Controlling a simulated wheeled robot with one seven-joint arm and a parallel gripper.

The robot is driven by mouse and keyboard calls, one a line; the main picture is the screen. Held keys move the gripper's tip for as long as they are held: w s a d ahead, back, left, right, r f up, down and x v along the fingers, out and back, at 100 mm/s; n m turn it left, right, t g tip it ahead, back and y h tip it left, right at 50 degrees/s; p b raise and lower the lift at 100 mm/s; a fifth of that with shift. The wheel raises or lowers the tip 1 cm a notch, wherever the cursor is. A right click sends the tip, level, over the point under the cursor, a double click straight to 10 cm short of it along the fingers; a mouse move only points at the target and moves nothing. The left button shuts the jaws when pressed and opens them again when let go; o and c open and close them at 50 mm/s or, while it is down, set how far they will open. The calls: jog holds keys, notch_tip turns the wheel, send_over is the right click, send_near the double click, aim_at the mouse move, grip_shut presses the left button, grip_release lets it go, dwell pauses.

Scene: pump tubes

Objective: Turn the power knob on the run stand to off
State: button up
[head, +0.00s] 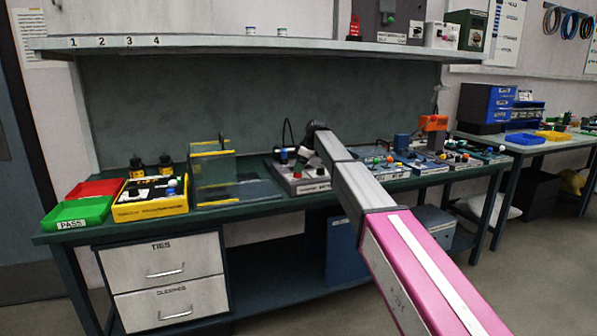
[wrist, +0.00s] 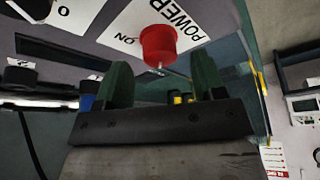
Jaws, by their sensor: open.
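The red power knob (wrist: 158,44) shows in the wrist view on a grey panel, beside a white label reading POWER, with ON to its left. A small pale mark shows at the knob's lower edge; I cannot tell which setting it marks. My gripper (wrist: 162,78) is open, with two green fingers to either side of the knob's lower part in the picture. I cannot tell whether they touch it. In the head view the run stand (head: 298,184) appears to be the grey box on the bench below my arm's end; my gripper's fingers are hidden there.
A clear, yellow-edged guard (head: 213,178) stands left of the stand. Several small devices (head: 395,168) crowd the bench to its right. Black knobs (wrist: 20,76) share the panel in the wrist view. A shelf (head: 240,45) runs above the bench.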

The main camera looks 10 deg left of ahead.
jog(key=v, duration=0.8)
jog(key=shift+r, duration=0.2)
